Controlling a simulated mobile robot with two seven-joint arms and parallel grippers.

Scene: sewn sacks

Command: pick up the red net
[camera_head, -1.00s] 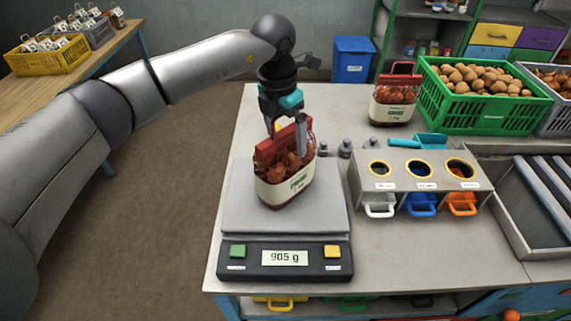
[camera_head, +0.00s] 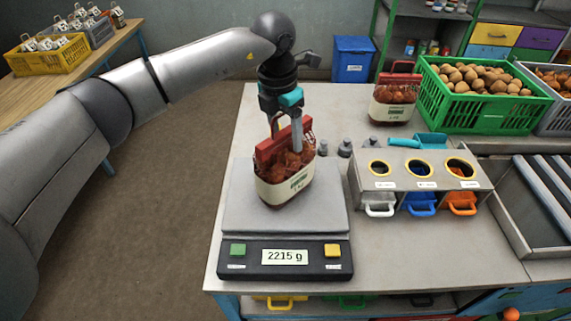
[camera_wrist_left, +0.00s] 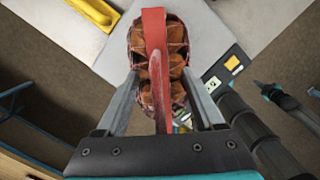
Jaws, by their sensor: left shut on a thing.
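The red net (camera_head: 285,185), filled with brown produce and wrapped with a cream label band, stands on the grey plate of the scale (camera_head: 235,212). The display reads 2215 g. My left gripper (camera_head: 284,138) points down from above, shut on the net's red top. In the left wrist view the net (camera_wrist_left: 176,48) shows its red strip running between the two fingers (camera_wrist_left: 162,76). The net's underside is hidden. A second, similar red net (camera_head: 396,95) stands at the back beside the green crate. My right gripper is not in view.
A grey dispenser stand (camera_head: 420,170) with three round holes and coloured scoops is right of the scale. A green crate (camera_head: 487,118) of potatoes is at the back right. Bare tabletop lies right of the scale.

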